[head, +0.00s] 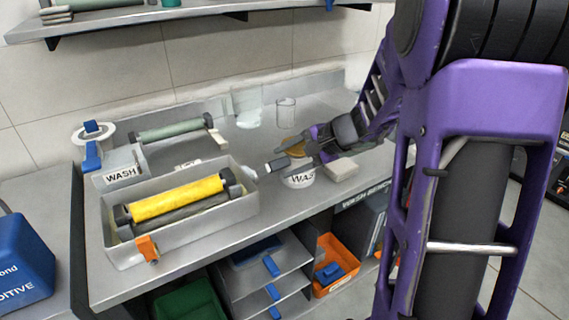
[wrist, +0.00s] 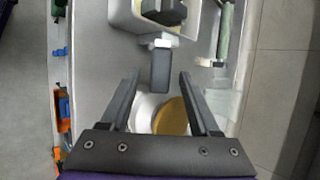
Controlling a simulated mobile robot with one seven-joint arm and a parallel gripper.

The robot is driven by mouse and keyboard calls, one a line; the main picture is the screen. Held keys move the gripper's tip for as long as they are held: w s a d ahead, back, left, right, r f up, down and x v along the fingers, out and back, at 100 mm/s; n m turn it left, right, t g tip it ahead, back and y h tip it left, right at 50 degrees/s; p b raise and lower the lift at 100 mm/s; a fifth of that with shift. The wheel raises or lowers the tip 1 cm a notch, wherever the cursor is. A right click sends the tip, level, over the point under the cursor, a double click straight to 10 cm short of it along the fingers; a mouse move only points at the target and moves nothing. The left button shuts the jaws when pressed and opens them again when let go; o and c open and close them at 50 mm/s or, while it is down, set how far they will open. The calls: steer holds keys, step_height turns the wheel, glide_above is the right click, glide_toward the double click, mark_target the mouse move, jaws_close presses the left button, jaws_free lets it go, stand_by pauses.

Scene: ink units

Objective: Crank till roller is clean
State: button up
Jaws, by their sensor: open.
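A yellow-coated roller (head: 177,199) lies above a dark roller in a grey wash trough (head: 240,208) on the bench. A crank with a dark handle (head: 278,164) sticks out of the trough's right end. In the wrist view the crank handle (wrist: 160,66) stands ahead of my fingertips, roughly centred between them. My gripper (head: 291,158) is open, its fingers pointing left at the handle. The wrist view shows both fingers (wrist: 159,76) apart, with nothing held. The far end of the roller is out of the wrist view.
A white tub (head: 298,181) marked WAS with an amber top stands below my gripper. A pale block (head: 341,169) lies beside it. A green roller (head: 172,131) lies behind the trough. Clear beakers (head: 285,112) stand at the back. An orange clip (head: 148,247) sits on the trough's front.

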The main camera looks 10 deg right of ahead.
steer(key=shift+w+a+f, duration=0.3)
steer(key=shift+a+f, duration=0.05)
steer(key=shift+a, duration=0.05)
jaws_close()
stand_by(1.3)
